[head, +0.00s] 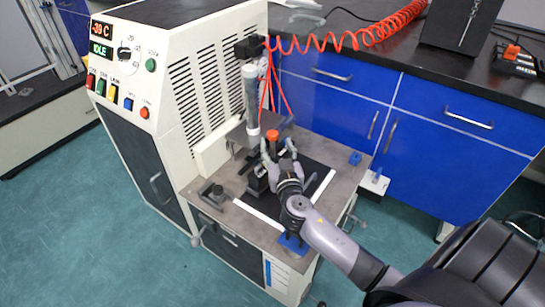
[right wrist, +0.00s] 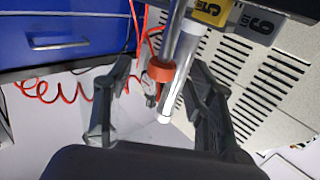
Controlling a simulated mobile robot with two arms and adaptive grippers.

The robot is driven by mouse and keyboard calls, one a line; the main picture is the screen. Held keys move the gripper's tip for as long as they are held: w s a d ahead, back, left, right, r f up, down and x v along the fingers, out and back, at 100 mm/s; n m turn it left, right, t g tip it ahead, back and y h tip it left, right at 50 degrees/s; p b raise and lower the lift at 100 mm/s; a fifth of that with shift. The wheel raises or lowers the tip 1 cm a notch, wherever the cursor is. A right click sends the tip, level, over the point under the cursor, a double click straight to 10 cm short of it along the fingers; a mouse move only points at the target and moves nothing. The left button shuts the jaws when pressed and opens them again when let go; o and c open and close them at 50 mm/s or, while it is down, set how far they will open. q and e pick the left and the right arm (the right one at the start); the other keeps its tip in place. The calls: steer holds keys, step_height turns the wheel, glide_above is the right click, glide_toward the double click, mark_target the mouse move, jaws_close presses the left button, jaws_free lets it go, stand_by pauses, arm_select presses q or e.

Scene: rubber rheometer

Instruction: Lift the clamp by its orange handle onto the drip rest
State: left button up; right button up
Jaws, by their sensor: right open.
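The clamp's orange handle (head: 272,135) shows as a small orange-red cap above dark parts (head: 257,185) on the grey machine table. My right gripper (head: 278,150) is open above the table, its fingers upright on either side of the handle's line of sight. In the right wrist view an orange ring-like part (right wrist: 160,70) appears between the spread fingers (right wrist: 157,75), partly behind a grey-white cylinder. I cannot tell whether a finger touches it. The clamp's body is mostly hidden by the gripper. I cannot clearly identify the drip rest. My left gripper is not in view.
A vertical grey cylinder (head: 250,95) hangs close behind the gripper, with red hoses beside it. A dark fixture (head: 212,192) stands at the table's left. A black, white-edged mat (head: 315,180) lies to the right. The cream machine cabinet (head: 200,75) rises behind on the left.

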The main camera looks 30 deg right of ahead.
mark_target(274, 141)
steer(key=x, duration=0.4)
steer(key=shift+w, duration=0.4)
steer(key=shift+c, duration=0.5)
jaws_close()
